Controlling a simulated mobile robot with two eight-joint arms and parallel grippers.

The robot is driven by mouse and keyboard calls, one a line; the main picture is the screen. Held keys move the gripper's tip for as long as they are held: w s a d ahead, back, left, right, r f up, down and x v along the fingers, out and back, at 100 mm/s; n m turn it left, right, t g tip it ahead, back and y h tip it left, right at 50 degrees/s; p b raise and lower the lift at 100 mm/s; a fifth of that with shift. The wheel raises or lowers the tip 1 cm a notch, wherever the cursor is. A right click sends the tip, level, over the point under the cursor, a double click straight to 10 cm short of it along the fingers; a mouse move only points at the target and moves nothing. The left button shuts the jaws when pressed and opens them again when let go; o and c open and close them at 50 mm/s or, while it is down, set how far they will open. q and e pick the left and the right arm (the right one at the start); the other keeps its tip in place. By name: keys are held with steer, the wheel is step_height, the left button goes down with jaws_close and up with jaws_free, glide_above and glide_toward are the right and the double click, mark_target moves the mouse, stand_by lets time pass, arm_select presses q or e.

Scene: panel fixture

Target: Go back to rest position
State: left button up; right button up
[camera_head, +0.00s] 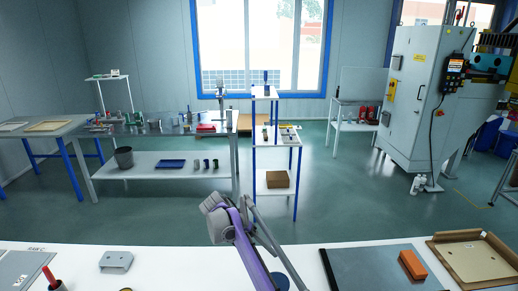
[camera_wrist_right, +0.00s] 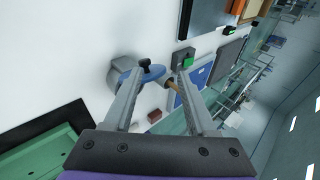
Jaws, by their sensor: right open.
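My right gripper (camera_head: 287,282) comes down at the bottom middle of the head view, with a purple link and long grey fingers. In the right wrist view the right gripper (camera_wrist_right: 161,72) is open, its two fingers apart. A blue round part (camera_wrist_right: 150,76) with a black knob shows between and beyond the fingertips; I cannot tell whether a finger touches it. A blue disc (camera_head: 279,281) also shows at the lower edge of the head view, partly behind the fingers. My left gripper is not in view.
The white worktop (camera_head: 190,268) holds a grey bracket (camera_head: 116,259), a red-handled item (camera_head: 50,277), a grey panel with an orange block (camera_head: 412,264) and a tan tray (camera_head: 470,256). A green panel (camera_wrist_right: 40,153) lies at lower left in the wrist view. Shelves (camera_head: 277,142) stand beyond open floor.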

steer(key=s+d+r+m+t+y, duration=0.2)
steer(key=s+d+r+m+y, duration=0.15)
steer(key=s+d+m, duration=0.4)
steer(key=s+d+r+m+t+y, duration=0.15)
steer(key=s+d+r+m, duration=0.35)
steer(key=m, duration=0.5)
steer(key=s+d+f+m+t+y, duration=0.1)
steer(key=s+d+f+m+t, duration=0.1)
steer(key=s+f+m, duration=0.3)
steer(key=s+d+f+m+t+y, duration=0.1)
steer(key=s+f+m, duration=0.4)
steer(key=s+m, duration=0.7)
steer(key=s+t+y, duration=0.1)
steer(key=s, duration=0.3)
steer(key=shift+d+f+m, duration=0.25)
steer(key=shift+d+m, duration=0.1)
steer(key=shift+d, duration=0.05)
steer(key=shift+c, duration=0.6)
